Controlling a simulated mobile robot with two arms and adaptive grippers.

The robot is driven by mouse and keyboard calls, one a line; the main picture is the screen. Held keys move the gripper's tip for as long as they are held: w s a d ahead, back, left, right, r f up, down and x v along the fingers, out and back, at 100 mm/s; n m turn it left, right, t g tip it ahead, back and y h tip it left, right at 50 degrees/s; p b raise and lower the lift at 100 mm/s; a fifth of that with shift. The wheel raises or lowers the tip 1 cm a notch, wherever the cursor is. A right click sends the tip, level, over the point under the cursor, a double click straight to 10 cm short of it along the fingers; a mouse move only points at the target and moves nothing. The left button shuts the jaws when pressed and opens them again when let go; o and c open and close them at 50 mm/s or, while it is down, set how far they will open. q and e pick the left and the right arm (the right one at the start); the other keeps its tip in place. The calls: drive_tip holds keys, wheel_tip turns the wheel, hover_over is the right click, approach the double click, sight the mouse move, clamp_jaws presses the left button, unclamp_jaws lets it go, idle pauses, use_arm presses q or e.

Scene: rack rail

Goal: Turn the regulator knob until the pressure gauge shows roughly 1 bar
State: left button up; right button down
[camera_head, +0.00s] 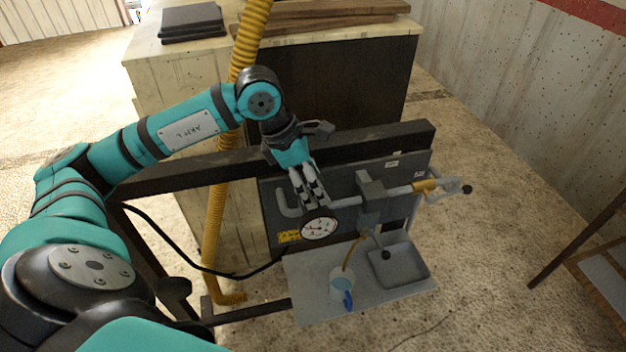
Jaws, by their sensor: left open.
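The pressure gauge (320,228) has a round white dial and sits low on a grey panel (345,172). Its needle is too small to read. My left gripper (314,201) is open and points down just above the gauge, in front of the pipework. I cannot tell whether it touches anything. The regulator knob cannot be made out clearly; the fingers cover the area above the gauge. A grey block-shaped fitting (371,193) on the pipe stands to the right of the gripper. My right gripper is not in view.
A brass fitting (425,185) and a black-tipped handle (466,189) stick out at the right. A light shelf (310,297) below bears a cup (341,285) and a grey tray (412,249). A dark beam (400,141) and yellow hose (219,215) are close to my arm.

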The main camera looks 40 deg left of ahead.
use_arm(q)
drive_tip(key=v, duration=1.2)
drive_tip(key=shift+d, duration=0.1)
